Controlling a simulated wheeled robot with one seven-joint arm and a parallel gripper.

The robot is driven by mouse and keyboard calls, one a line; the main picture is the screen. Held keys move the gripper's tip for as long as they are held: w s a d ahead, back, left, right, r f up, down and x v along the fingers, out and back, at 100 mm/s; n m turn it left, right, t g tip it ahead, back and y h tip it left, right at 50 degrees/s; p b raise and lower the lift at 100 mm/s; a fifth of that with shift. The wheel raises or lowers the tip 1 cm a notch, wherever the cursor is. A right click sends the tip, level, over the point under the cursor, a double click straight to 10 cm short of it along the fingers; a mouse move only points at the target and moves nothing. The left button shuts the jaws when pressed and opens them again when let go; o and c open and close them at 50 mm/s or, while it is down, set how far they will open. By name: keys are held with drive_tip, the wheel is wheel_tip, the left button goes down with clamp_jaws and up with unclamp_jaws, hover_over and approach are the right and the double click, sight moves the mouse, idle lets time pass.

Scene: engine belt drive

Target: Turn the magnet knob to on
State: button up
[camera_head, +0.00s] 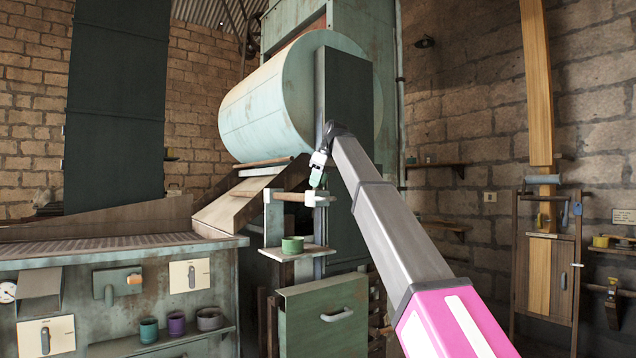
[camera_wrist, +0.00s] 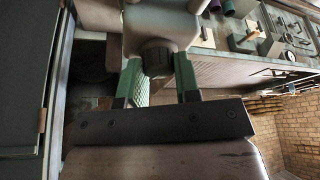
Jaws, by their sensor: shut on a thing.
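My gripper (camera_head: 318,172) is at the right end of a wooden bar beside the big pale drum. In the wrist view its two green fingers (camera_wrist: 158,75) stand on either side of a dark round knob (camera_wrist: 158,54) on a pale grey-green block (camera_wrist: 155,22). The jaws are shut on this knob. In the head view the block (camera_head: 318,199) shows just below my fingertips, and the knob is hidden there. No label is readable, so I cannot tell which setting the knob points to.
A green cup (camera_head: 292,245) stands on a small shelf below the wooden bar (camera_head: 291,197). The pale drum (camera_head: 270,100) is close above my gripper.

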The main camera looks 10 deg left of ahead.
drive_tip(key=shift+n+g, duration=0.8)
drive_tip(key=shift+n, duration=1.1)
drive_tip(key=o, duration=0.9)
drive_tip(key=shift+r, duration=0.1)
